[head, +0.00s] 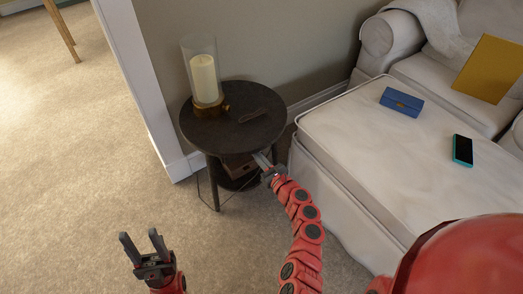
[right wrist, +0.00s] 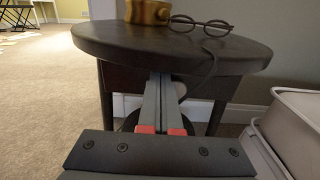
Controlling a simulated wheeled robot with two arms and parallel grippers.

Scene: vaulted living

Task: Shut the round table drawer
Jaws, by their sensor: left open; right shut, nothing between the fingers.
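The dark round table (head: 225,132) stands against the wall, left of the couch. Its brown drawer (head: 236,166) shows just below the tabletop on the near side in the head view, and seems to stick out a little. My right gripper (head: 264,163) is shut and empty, at the drawer's right side below the rim; I cannot tell whether it touches. My left gripper (head: 143,246) is open and empty, above the carpet, away from the table.
A candle in a glass holder (head: 203,75) and glasses (head: 253,114) are on the tabletop. The pale couch (head: 350,125) is close on the right, with a blue purse (head: 401,101) and a phone (head: 462,150) on it. Carpet (head: 85,140) is clear to the left.

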